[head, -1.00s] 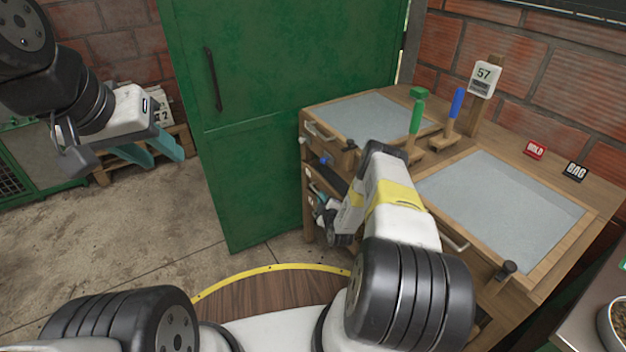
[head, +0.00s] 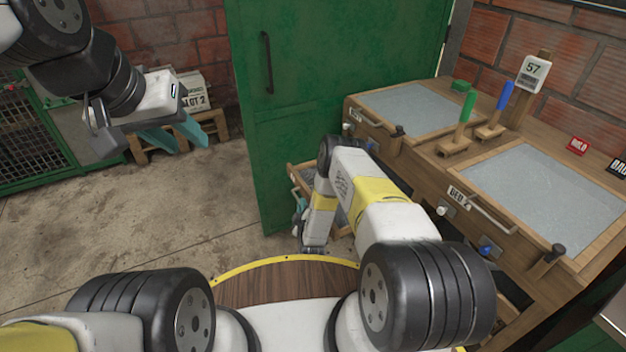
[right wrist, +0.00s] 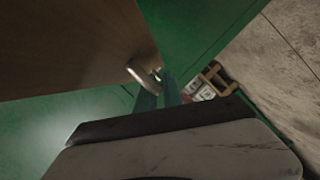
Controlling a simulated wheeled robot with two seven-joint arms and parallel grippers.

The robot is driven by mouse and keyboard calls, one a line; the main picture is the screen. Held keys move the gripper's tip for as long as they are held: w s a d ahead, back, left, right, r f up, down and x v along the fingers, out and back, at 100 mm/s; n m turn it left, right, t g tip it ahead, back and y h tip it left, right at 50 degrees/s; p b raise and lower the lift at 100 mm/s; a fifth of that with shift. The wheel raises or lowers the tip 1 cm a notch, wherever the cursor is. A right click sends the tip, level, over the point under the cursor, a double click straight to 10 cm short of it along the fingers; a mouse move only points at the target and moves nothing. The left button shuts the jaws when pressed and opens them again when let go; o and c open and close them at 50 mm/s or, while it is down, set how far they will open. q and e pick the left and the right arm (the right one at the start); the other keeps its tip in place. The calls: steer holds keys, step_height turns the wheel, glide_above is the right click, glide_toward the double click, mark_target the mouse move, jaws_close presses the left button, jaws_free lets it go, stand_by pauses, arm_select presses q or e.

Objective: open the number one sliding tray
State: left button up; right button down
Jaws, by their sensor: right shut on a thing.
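A wooden sliding tray (head: 294,183) sticks out from the left front of the bench, low beside the green door; no number is readable on it. My right gripper (head: 299,208) is at the tray's front, partly hidden by my own arm in the head view. In the right wrist view, the teal fingers (right wrist: 160,92) are shut on a metal handle (right wrist: 143,73) on the brown wooden front (right wrist: 65,45). My right arm covers much of the tray's inside. My left gripper (head: 178,136) hangs at the left, empty, its teal fingers apart.
The green door (head: 310,110) stands right beside the tray. A pallet (head: 148,150) stands at the back left. Bare concrete floor lies at left.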

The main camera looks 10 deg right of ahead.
steer(key=a, duration=0.1)
steer(key=s+a, duration=0.1)
steer(key=a, duration=0.2)
steer(key=shift+s+a, duration=0.3)
steer(key=shift+s, duration=0.05)
steer(key=c, duration=1.5)
jaws_free()
steer(key=v, duration=0.7)
steer(key=shift+s, duration=0.4)
steer(key=shift+s, duration=0.1)
